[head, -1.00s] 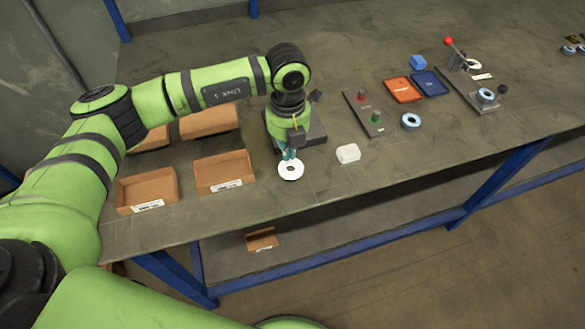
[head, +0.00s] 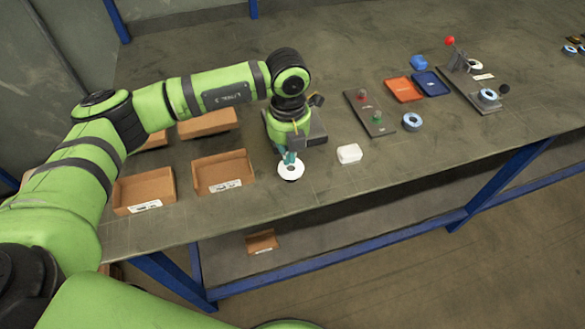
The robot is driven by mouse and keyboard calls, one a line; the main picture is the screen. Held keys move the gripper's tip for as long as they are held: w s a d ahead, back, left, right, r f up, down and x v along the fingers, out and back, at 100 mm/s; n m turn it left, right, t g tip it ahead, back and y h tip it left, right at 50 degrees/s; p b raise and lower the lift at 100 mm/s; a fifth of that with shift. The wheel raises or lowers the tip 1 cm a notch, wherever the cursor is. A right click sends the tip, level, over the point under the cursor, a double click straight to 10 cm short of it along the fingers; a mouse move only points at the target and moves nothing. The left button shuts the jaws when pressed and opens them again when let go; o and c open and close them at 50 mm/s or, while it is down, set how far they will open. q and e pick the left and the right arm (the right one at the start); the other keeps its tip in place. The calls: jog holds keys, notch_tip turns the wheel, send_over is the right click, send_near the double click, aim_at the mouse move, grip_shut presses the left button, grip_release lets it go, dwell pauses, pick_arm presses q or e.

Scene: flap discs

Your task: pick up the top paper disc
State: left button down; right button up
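A white paper disc (head: 291,174) with a dark centre hole lies near the front edge of the workbench, right of the cardboard bins. Whether other discs lie under it is too small to tell. My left gripper (head: 290,158) points down over the far side of the disc, with its teal fingertips at or just above the disc. The fingers overlap in this view, so their opening and any contact are unclear. My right gripper is not in view.
Open cardboard bins (head: 145,207) stand left of the disc. A white block (head: 349,153) sits to its right. A dark plate (head: 369,117) with red and green knobs, a blue-grey ring (head: 412,121), orange and blue trays (head: 404,89) lie further right. The bench front edge is close.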

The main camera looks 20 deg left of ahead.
aim_at(292, 172)
pick_arm(q)
jog(key=shift+f, duration=0.15)
jog(key=shift+s+d+f, duration=0.1)
jog(key=shift+s+d, duration=0.3)
jog(key=shift+s, duration=0.25)
jog(key=shift+s+d, duration=0.4)
jog(key=shift+s, duration=0.25)
dwell(1.0)
jog(key=shift+w+r+p, duration=0.1)
jog(key=shift+r+p, duration=1.55)
jog(key=shift+r, duration=1.45)
